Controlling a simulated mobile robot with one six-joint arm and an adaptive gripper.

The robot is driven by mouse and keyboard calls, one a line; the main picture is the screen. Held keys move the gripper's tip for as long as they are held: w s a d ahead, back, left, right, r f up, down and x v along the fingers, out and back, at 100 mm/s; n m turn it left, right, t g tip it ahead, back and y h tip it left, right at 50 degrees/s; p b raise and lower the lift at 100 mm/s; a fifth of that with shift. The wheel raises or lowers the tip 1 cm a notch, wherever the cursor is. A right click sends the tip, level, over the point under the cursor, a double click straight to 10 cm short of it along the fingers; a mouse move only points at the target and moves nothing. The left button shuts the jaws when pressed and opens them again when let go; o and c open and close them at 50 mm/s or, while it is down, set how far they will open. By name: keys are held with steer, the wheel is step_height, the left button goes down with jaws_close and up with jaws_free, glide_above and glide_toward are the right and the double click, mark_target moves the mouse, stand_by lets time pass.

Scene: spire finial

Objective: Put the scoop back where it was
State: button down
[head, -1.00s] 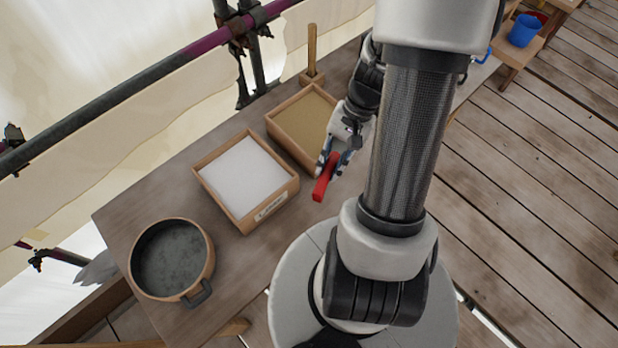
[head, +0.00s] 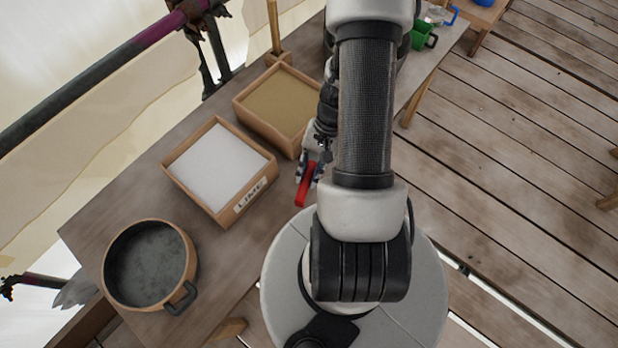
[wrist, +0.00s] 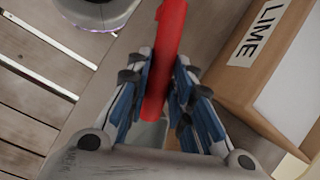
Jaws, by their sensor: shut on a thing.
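The scoop (head: 304,186) shows as a red handle in the head view, held in my gripper (head: 310,168). In the wrist view the red handle (wrist: 166,50) runs up between the two blue-padded fingers of my gripper (wrist: 158,92), which are shut on it. A pale grey part, perhaps the scoop's bowl, shows dimly below the fingers and is mostly hidden. My gripper is over the table's front edge, to the right of the lime box (head: 217,168) and in front of the sand-coloured box (head: 243,112).
A round dark pan (head: 150,263) stands at the table's near left. An upright wooden post (head: 274,28) stands behind the boxes. Green cups (head: 424,36) stand at the table's far end. Bare table (head: 95,220) shows left of the lime box.

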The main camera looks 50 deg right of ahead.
mark_target(312, 171)
steer(key=shift+f+b, duration=0.55)
steer(key=shift+f, duration=1.15)
steer(key=shift+f, duration=0.2)
steer(key=c, duration=1.4)
jaws_free()
steer(key=shift+r, duration=0.1)
steer(key=shift+r, duration=0.25)
steer(key=p+v, duration=0.5)
steer(key=v, duration=0.6)
steer(key=shift+d+r, duration=0.25)
steer(key=shift+r, duration=0.1)
